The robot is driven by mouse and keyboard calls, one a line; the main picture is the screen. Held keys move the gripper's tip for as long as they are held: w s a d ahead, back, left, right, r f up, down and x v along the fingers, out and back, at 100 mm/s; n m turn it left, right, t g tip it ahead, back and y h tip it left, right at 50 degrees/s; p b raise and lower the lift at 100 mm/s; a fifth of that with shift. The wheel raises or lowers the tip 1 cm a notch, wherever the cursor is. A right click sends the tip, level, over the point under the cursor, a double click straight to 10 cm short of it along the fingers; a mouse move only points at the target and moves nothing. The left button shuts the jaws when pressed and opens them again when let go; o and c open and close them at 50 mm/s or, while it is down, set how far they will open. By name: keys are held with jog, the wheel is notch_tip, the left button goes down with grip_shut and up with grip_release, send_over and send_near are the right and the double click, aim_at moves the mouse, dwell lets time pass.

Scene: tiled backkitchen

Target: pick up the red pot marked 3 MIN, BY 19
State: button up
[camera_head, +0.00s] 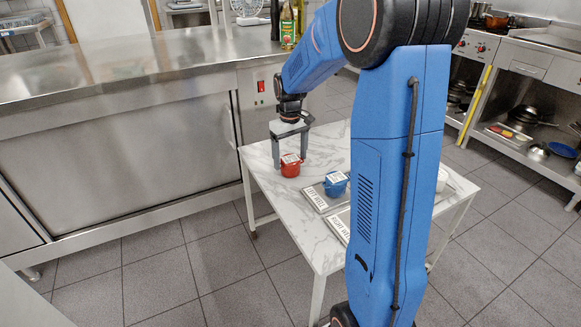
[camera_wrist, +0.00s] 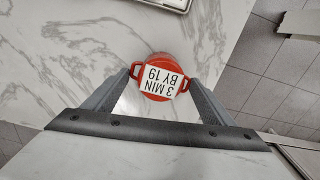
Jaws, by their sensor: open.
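The red pot (camera_head: 291,171) stands upright on the marble-topped table near its left side in the head view. It has small side handles and a white label on top. In the wrist view the red pot (camera_wrist: 165,59) lies between the fingertips, and its label reads "3 MIN BY 19", upside down. My gripper (camera_head: 289,157) points down over the pot, open. In the wrist view my gripper (camera_wrist: 160,91) has one finger on each side of the pot, close to the handles. I cannot tell whether the fingers touch it.
A blue pot (camera_head: 335,186) with a white label stands to the right on a tray (camera_head: 315,198) marked with a label. More of the table's right side is hidden behind my arm. A steel counter (camera_head: 150,70) runs behind the table. Bottles (camera_head: 287,28) stand on it.

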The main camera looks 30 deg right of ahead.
aim_at(290, 158)
jog(key=shift+s+f, duration=0.15)
jog(key=shift+f, duration=1.55)
jog(key=c, duration=1.4)
jog(key=shift+r, duration=0.1)
